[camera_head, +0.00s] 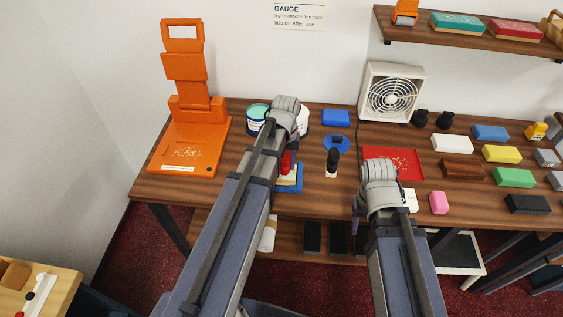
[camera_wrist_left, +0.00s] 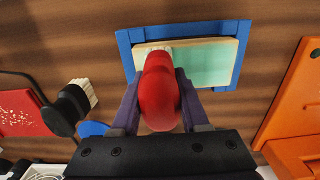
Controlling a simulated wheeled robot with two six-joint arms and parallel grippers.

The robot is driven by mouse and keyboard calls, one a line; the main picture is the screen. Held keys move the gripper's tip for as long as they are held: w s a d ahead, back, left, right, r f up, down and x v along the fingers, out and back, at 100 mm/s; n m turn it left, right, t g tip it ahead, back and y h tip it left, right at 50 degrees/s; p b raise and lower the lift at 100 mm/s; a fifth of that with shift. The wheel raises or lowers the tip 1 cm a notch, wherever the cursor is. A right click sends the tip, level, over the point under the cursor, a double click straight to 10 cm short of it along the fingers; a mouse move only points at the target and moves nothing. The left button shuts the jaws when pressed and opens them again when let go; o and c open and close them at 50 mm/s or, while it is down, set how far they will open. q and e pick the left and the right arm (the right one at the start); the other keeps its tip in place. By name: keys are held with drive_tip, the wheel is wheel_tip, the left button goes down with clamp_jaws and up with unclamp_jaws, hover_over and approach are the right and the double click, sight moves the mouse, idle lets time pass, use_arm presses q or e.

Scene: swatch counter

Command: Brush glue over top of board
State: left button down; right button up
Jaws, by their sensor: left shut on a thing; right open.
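My left gripper (camera_wrist_left: 158,103) is shut on a brush with a thick red handle (camera_wrist_left: 158,88), which also shows in the head view (camera_head: 285,163). In the left wrist view its pale bristle end is over the far-left part of the board (camera_wrist_left: 238,52); contact is hard to tell. The board has pale wood edges and a mint-green top area (camera_wrist_left: 205,62). It lies in a blue tray (camera_wrist_left: 125,47) on the counter. In the head view my left arm partly covers board and tray. My right gripper (camera_head: 380,178) is open above the counter; its fingertips are mostly hidden.
A black-handled brush (camera_head: 332,160) stands right of the tray, by a blue round piece (camera_head: 337,143). A teal-topped can (camera_head: 257,114) is behind my left wrist. An orange stand (camera_head: 190,143) is left. A red mat (camera_head: 405,160) and several coloured blocks fill the right.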

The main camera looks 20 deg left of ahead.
use_arm(q)
drive_tip(key=shift+w+d+f, duration=0.1)
drive_tip(key=shift+w+d, duration=0.15)
drive_tip(key=shift+d, duration=0.65)
drive_tip(key=shift+w+d, duration=0.2)
drive_tip(key=shift+d, duration=0.65)
wheel_tip(320, 180, up, 6)
drive_tip(key=p, duration=0.5)
drive_tip(key=shift+p, duration=0.4)
wheel_tip(320, 180, up, 3)
drive_tip(key=p, duration=0.3)
